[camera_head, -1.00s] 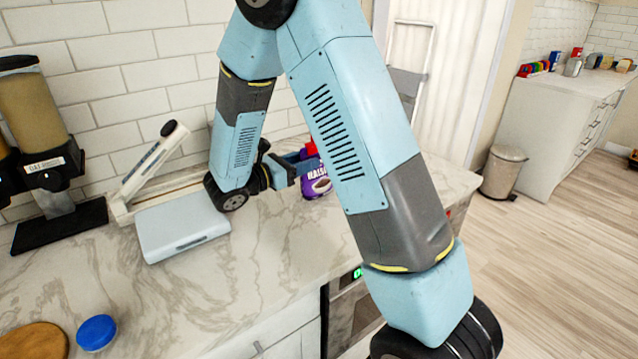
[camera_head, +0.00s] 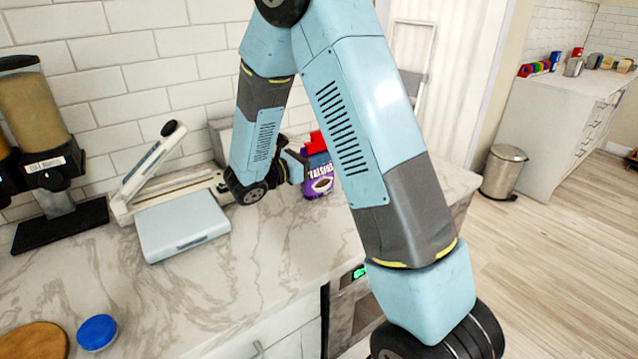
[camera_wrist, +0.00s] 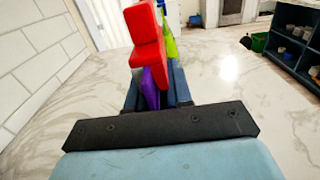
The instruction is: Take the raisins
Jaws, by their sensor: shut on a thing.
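The raisins are a purple pack with white lettering (camera_head: 321,184) at the back of the marble counter in the head view. My gripper (camera_head: 304,165) is at the pack, partly hidden behind my arm. In the wrist view, the purple pack (camera_wrist: 150,85) shows between the dark blue fingers of my gripper (camera_wrist: 156,96), which are shut on it. Most of the pack is hidden there by the fingers and a red item (camera_wrist: 147,45). I cannot tell whether the pack touches the counter.
A green item (camera_wrist: 170,42) shows beside the red one. Left of my gripper are a grey-white flat-topped device with a raised lever (camera_head: 183,235) and a dispenser (camera_head: 45,150). A blue lid (camera_head: 97,332) lies in front. The middle counter (camera_head: 260,270) is clear.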

